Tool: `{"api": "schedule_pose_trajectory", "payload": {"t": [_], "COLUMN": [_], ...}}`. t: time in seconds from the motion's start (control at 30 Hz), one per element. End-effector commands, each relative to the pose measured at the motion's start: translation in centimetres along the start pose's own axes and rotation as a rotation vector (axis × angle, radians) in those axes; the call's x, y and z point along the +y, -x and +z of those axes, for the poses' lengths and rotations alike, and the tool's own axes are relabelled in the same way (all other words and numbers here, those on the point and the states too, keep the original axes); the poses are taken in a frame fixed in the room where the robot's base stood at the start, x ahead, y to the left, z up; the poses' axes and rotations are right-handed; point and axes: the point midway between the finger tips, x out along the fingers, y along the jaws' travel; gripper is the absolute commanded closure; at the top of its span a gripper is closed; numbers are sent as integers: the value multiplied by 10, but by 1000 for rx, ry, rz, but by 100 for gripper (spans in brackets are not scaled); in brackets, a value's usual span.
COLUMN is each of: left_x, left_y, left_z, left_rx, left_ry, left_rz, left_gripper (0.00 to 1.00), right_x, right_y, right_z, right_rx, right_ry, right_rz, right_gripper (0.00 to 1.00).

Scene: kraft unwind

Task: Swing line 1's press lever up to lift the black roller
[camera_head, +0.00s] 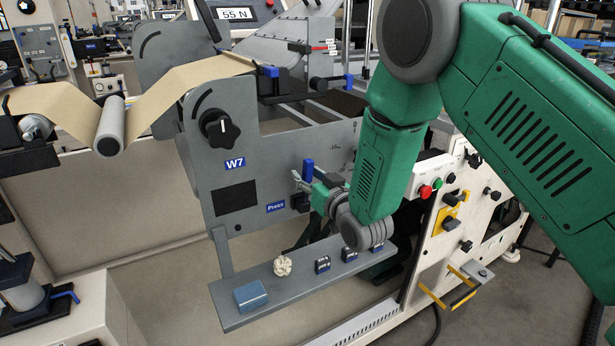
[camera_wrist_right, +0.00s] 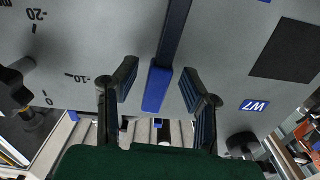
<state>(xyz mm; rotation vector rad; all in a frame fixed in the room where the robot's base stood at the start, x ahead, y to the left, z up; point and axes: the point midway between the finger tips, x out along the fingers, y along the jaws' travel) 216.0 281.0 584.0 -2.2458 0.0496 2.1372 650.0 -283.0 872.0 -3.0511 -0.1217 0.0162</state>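The press lever shows in the wrist view as a dark bar with a blue grip (camera_wrist_right: 157,88). In the head view a blue grip (camera_head: 308,168) stands upright on the grey side plate, above and right of the "Press" label (camera_head: 275,207). My right gripper (camera_head: 308,184) is at this grip, partly hidden by its own wrist. In the wrist view my right gripper (camera_wrist_right: 160,84) is open, its two dark fingers on either side of the blue grip, with gaps showing. I cannot make out the black roller for sure. My left gripper is not in view.
A grey shelf (camera_head: 240,316) below holds a blue box (camera_head: 250,295), a crumpled pale ball (camera_head: 283,265) and small dark blocks. A black knob (camera_head: 221,129) sits on the plate. Brown paper web (camera_head: 180,88) runs at upper left. A control box (camera_head: 428,178) with red and green buttons stands right.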

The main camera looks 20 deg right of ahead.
Motion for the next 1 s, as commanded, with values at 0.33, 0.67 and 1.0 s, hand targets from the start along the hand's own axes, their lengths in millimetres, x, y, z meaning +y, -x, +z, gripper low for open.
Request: {"api": "schedule_pose_trajectory", "payload": {"t": [0.33, 0.67, 1.0], "left_x": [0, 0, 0], "left_y": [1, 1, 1], "left_z": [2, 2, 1], "left_rx": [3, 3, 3], "left_ry": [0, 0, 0], "left_rz": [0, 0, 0], "left_gripper": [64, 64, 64], "right_x": [1, 1, 0], "right_y": [33, 99, 120], "right_z": [0, 1, 2], "right_rx": [-1, -3, -1], "right_ry": [-2, -2, 0], "right_rz": [2, 1, 1], "right_gripper": [62, 62, 62]}}
